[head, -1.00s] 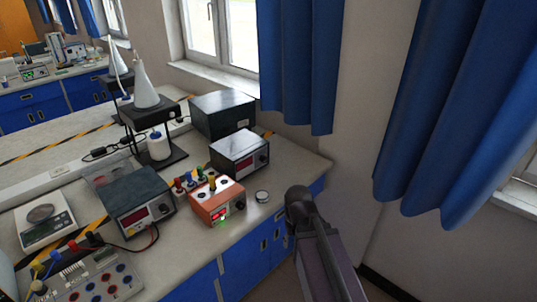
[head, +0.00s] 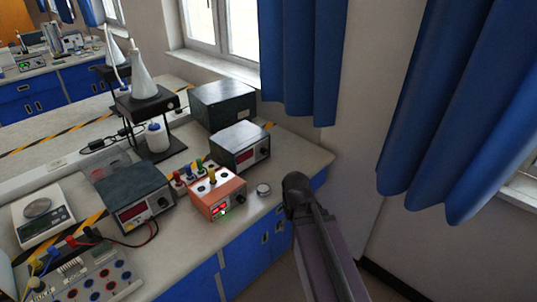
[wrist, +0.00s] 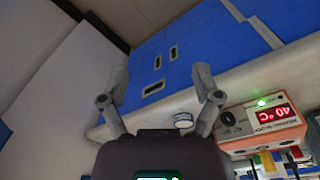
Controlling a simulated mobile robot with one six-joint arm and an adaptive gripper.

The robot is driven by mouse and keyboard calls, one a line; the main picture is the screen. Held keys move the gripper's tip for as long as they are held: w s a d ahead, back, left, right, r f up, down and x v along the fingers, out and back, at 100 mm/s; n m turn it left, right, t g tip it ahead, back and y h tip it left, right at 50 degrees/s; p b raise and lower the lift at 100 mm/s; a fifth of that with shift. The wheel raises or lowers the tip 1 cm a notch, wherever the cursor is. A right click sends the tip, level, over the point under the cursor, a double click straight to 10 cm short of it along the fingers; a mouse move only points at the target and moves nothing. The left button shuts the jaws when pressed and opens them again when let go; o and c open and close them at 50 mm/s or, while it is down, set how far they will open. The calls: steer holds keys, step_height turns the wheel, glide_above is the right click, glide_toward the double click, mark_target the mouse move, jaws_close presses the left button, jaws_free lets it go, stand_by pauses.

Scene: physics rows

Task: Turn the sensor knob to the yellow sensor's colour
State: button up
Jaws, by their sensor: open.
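The orange sensor box (head: 218,201) stands near the bench's front edge, with a red display and a lit green light. It shows inverted at the right of the wrist view (wrist: 262,125), its display reading about 40 °C. Its dark round knob (wrist: 228,118) is on the front face; the pointer setting is too small to read. A yellow sensor plug (head: 212,175) stands on top of the box. Red, green and blue plugs stand just behind. My gripper (wrist: 160,85) is open and empty, its right finger left of the knob and apart from it. In the head view the fingers are not discernible.
A small round metal-rimmed dish (head: 263,190) lies right of the box; it also shows between my fingers (wrist: 183,121). Dark power supplies (head: 138,196) (head: 240,147) stand left and behind. Blue cabinet fronts (head: 240,250) drop below the bench edge. Blue curtains hang at right.

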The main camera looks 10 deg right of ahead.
steer(key=w+d+r+n+t+h+b, duration=0.15)
steer(key=w+d+n+t+b, duration=0.3)
steer(key=w, duration=0.45)
steer(key=w+d+n+t+h+b, duration=0.25)
steer(key=w+d+n+t, duration=0.2)
steer(key=w, duration=0.45)
steer(key=w+d+r+n+t+h+b, duration=0.1)
steer(key=w+d+n+t+b, duration=0.35)
steer(key=w, duration=0.45)
steer(key=w+a+r+n+t+y+b, duration=0.15)
steer(key=w+n+t+y+b, duration=0.4)
steer(key=n, duration=0.55)
steer(key=a+f+n+g+y+b, duration=0.1)
steer(key=f+n+y, duration=0.1)
steer(key=n+y, duration=0.1)
steer(key=a+f+n+g+y+b, duration=0.1)
steer(key=a+f+n+y, duration=0.1)
steer(key=n, duration=0.4)
steer(key=a+f+n+g+y+b, duration=0.1)
steer(key=f+n+g+y+b, duration=0.1)
steer(key=n+y, duration=0.2)
steer(key=shift+w+a+f+n+y, duration=0.1)
steer(key=shift+w+a+n+y, duration=0.2)
steer(key=shift+n, duration=0.35)
steer(key=shift+s+a+f+n+g+y+b, duration=0.15)
steer(key=shift+f+n+g+y, duration=0.15)
steer(key=shift+n, duration=0.2)
steer(key=shift+a+f+n+g+y+b, duration=0.1)
steer(key=shift+f+n+g+y+b, duration=0.15)
steer(key=shift+n, duration=0.25)
